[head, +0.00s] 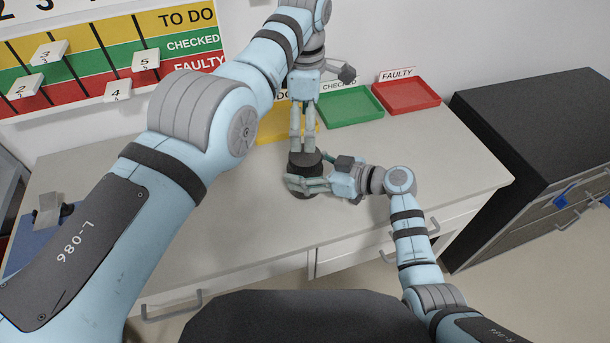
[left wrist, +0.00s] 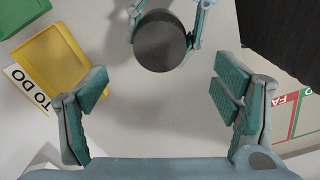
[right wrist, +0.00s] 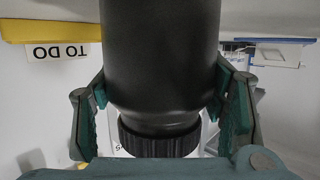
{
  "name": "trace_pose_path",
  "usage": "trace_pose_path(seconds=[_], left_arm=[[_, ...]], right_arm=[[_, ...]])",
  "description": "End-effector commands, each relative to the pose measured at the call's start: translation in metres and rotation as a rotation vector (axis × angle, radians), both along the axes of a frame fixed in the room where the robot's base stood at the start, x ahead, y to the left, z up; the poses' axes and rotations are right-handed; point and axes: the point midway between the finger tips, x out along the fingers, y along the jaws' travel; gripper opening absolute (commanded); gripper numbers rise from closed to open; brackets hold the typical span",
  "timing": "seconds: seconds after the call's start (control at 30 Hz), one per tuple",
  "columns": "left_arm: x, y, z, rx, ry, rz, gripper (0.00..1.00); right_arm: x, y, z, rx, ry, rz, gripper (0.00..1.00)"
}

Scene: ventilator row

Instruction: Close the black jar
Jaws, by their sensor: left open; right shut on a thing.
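The black jar (head: 303,193) stands upright on the counter, with a dark round lid (head: 305,159) on top. In the right wrist view, which is upside down, the jar body (right wrist: 160,60) sits between my right fingers and the ribbed lid (right wrist: 158,140) is at its neck. I cannot tell how tight the lid is. My right gripper (head: 300,184) is shut on the jar body from the side. My left gripper (head: 303,150) points down above the lid, open and empty. In the left wrist view the lid (left wrist: 160,40) is beyond the fingertips, not between them.
A yellow tray (head: 287,132), a green tray (head: 349,106) and a red tray (head: 406,96) line the counter's back. A labelled board (head: 110,50) hangs on the wall. A dark cabinet (head: 540,120) stands at right. The counter (head: 235,215) left of the jar is clear.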

Motion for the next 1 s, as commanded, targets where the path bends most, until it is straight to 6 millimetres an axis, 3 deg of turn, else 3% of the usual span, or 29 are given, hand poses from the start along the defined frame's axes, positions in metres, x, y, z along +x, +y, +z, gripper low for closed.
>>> trace_pose_path(seconds=[0.27, 0.7, 1.0], left_arm=[[0.0, 0.0, -0.004, 0.001, 0.002, -0.003, 0.82], [0.001, 0.0, -0.068, 0.001, 0.004, -0.005, 0.82], [0.0, 0.0, -0.08, 0.0, 0.001, -0.005, 0.82]], right_arm=[[0.0, 0.0, 0.0, 0.0, 0.0, 0.0, 0.0], [0.0, 0.0, 0.0, 0.0, 0.0, 0.0, 0.0], [0.0, 0.0, 0.0, 0.0, 0.0, 0.0, 0.0]])
